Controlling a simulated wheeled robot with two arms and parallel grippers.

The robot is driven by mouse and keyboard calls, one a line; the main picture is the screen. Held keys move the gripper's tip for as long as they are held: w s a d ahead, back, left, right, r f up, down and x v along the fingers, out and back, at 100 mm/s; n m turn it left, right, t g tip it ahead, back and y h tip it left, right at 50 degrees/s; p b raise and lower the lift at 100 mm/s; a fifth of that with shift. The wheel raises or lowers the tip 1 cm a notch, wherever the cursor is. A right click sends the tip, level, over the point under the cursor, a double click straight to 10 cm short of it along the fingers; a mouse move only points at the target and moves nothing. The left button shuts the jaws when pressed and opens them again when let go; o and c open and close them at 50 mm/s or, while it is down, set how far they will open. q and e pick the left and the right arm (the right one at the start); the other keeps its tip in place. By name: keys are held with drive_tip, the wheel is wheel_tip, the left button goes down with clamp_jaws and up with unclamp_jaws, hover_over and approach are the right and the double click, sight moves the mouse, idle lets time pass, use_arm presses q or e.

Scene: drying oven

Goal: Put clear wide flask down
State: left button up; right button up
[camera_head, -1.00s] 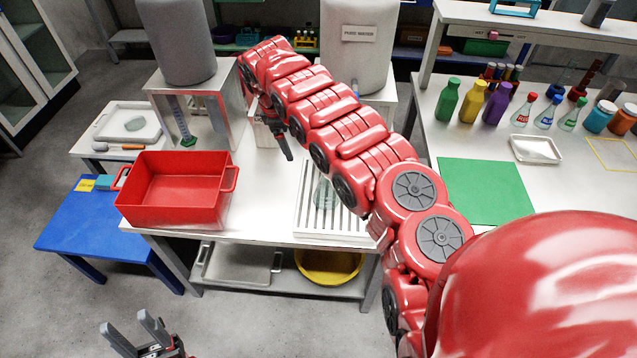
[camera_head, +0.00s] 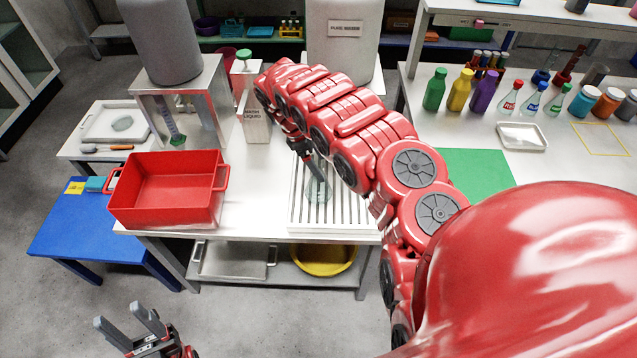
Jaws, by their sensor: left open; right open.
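A clear wide flask (camera_head: 317,190) rests on the white slatted rack (camera_head: 298,218) on the central table. Its upper part is partly hidden by my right gripper (camera_head: 318,170), which comes down from the far end of my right arm. This gripper is open, and its fingers overlap the flask's upper end in the view. I cannot tell whether they touch it. My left gripper (camera_head: 120,314) is open and empty at the lower left, over the floor.
A red bin (camera_head: 168,208) stands left of the rack. A wash liquid bottle (camera_head: 256,125) stands behind it. A grey tray (camera_head: 232,262) and a yellow basin (camera_head: 325,262) sit on the lower shelf. Colored bottles (camera_head: 459,90) stand on the right table.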

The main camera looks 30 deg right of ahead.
sight(327, 181)
drive_tip(key=shift+f+p, duration=0.3)
drive_tip(key=shift+f, duration=0.25)
drive_tip(key=shift+p+x, duration=0.6)
drive_tip(key=shift+x, duration=1.55)
drive_tip(key=shift+w+a+f, duration=0.1)
drive_tip(key=shift+w+a, duration=0.05)
drive_tip(key=shift+a, duration=0.05)
clamp_jaws()
